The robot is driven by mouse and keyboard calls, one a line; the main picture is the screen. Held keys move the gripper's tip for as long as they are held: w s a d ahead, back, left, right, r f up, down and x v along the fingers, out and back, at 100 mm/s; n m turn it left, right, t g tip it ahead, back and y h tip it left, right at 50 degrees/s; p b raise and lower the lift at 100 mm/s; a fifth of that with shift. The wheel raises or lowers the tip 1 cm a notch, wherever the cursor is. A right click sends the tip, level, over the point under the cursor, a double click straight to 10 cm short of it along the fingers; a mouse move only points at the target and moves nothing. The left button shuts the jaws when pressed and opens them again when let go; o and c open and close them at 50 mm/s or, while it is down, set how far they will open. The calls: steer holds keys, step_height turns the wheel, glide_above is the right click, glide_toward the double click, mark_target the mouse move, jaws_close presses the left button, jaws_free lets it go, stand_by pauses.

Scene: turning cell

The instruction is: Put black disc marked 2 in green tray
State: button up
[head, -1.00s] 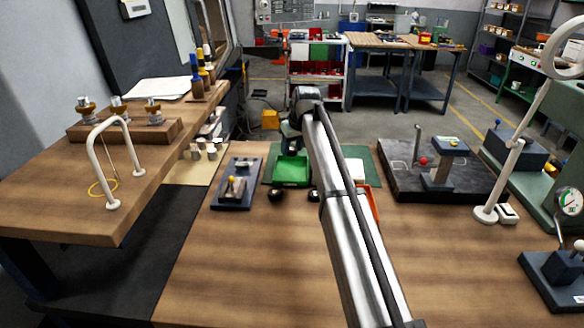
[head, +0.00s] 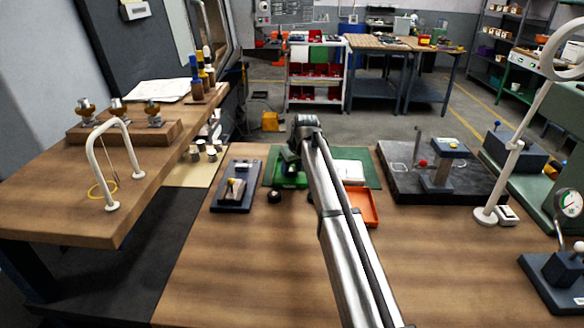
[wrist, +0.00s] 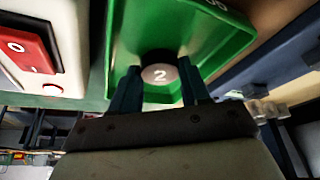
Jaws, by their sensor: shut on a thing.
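The black disc marked 2 (wrist: 159,76) sits between my fingertips in the wrist view, its numbered face looking pale in the light. My gripper (head: 292,170) is shut on it. The green tray (head: 291,184) lies on the bench under my gripper, which partly covers it in the head view. In the wrist view the tray (wrist: 232,45) spreads around and behind the disc, which is inside its outline. I cannot tell whether the disc touches the tray floor.
Another dark round piece (head: 274,196) lies in front of the tray. An orange tray (head: 362,206) stands to the right, partly behind my arm. A dark fixture (head: 236,186) is at the left. The front of the bench is clear.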

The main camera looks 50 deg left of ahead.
steer(key=o, duration=1.2)
steer(key=v, duration=1.2)
steer(key=shift+r, duration=0.1)
